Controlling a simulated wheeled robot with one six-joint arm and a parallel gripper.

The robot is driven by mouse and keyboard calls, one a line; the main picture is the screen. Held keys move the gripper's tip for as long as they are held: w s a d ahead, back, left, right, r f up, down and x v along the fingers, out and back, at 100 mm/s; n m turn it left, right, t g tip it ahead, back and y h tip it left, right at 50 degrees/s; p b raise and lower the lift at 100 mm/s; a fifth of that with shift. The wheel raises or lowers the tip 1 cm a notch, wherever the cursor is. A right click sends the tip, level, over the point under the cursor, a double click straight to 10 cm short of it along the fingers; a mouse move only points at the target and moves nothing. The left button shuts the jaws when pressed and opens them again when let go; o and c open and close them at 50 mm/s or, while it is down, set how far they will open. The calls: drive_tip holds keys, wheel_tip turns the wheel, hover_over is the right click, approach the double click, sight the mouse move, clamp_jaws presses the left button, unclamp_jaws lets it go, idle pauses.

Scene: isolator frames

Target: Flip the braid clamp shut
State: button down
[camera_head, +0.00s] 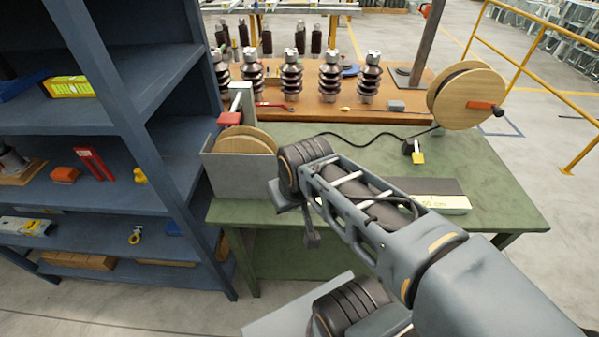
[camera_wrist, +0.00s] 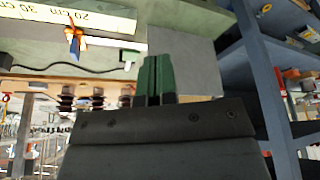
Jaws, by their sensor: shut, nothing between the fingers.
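A red lever (camera_head: 230,118) sits at the foot of a pale upright post, at the back left of a grey open box (camera_head: 238,178) on the green bench. It looks like the braid clamp, but I cannot tell clearly if it is open or shut. A wooden spool (camera_head: 246,141) stands in the box. My gripper shows in the wrist view (camera_wrist: 157,62), its two green fingers together and empty. A plain grey panel is behind the fingers. In the head view my wrist is right of the box, apart from the lever. The clamp is not clear in the wrist view.
A measuring strip (camera_head: 445,203) lies on the green bench (camera_head: 490,185). A large wooden reel (camera_head: 467,95) stands at the right. Blue shelves (camera_head: 180,165) rise close on the left. Ribbed insulators (camera_head: 291,78) line the back.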

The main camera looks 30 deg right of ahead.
drive_tip(key=w+d+r+n+g+b, duration=0.1)
drive_tip(key=w+d+n+g+b, duration=0.1)
drive_tip(key=w+d+n, duration=0.2)
drive_tip(key=w+d+r+n+g+b, duration=0.2)
drive_tip(key=w+d+n, duration=0.3)
drive_tip(key=w+n, duration=0.3)
drive_tip(key=w, duration=0.4)
drive_tip(key=shift+d+r, duration=0.15)
drive_tip(key=shift+d, duration=0.1)
wheel_tip(320, 180, down, 14)
drive_tip(key=shift+f, duration=0.1)
drive_tip(key=shift+b, duration=0.35)
